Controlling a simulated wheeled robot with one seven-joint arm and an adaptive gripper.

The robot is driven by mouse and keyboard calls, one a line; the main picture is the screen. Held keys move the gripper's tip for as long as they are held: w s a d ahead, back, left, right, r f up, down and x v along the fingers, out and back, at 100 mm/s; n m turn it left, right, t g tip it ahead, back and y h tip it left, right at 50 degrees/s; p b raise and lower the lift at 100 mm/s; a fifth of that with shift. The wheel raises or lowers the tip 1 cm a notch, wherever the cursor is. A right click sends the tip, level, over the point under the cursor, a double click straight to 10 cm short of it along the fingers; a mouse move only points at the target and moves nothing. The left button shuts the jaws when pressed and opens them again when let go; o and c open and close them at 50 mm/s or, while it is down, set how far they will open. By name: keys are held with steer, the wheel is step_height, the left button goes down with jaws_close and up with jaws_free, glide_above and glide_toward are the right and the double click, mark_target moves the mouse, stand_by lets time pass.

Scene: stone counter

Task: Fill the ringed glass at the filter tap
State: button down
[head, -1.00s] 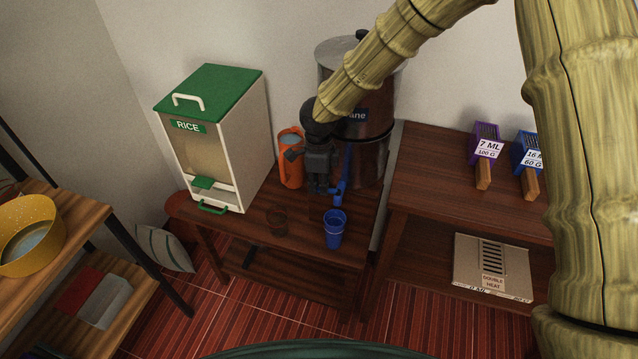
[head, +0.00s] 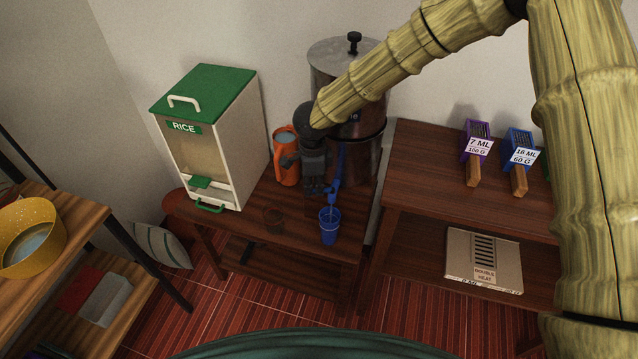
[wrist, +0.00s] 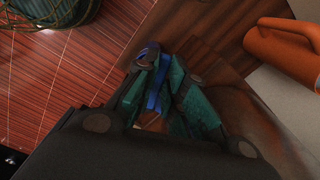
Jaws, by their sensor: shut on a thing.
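The metal filter urn (head: 365,150) stands at the back of the small wooden table, with a blue tap (head: 335,188) at its front. A blue glass with lighter bands near its rim (head: 329,230) stands upright below the spout. A thin pale streak shows between spout and glass; I cannot tell surely that it is water, nor the fill level. My gripper (head: 318,178) is at the tap, left of its blue upright part. In the wrist view my gripper (wrist: 160,105) has its teal pads shut on a narrow blue piece, seemingly the tap's lever (wrist: 155,92).
An orange jug (head: 286,160) stands close behind my gripper, also seen in the wrist view (wrist: 283,47). The rice dispenser (head: 210,140) fills the table's left side. A second table (head: 420,165) stands right.

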mark_target(314, 189)
steer(key=c, duration=1.5)
jaws_free()
steer(key=shift+d, duration=0.1)
step_height(314, 189, up, 12)
steer(key=shift+r, duration=0.1)
